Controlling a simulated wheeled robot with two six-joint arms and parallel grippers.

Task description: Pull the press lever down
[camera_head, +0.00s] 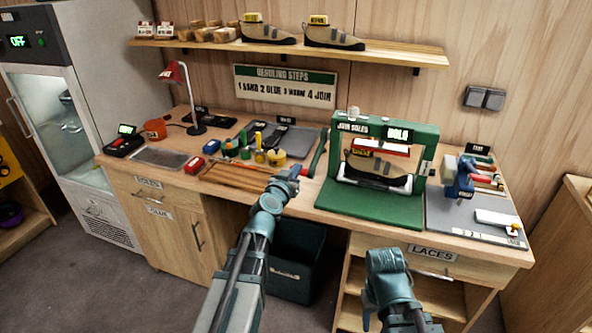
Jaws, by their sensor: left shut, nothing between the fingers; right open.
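The green press (427,150) stands on the bench right of centre, with a shoe (372,168) inside its frame and a display reading "HOLD". The press lever (318,155), a slanted bar with a red part, is at the press's left side. My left gripper (298,171) is shut and empty, just left of the lever's lower end. I cannot tell whether it touches the lever. My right gripper (385,258) is open and empty, low in front of the bench by the "LACES" drawer; its fingertips are hard to make out.
Left of the press, the bench (330,202) holds wooden strips (240,180), glue pots, small tools and a red lamp (175,75). A grey board (450,222) with a blue tool (462,180) lies to the right. A dark bin (295,262) stands below.

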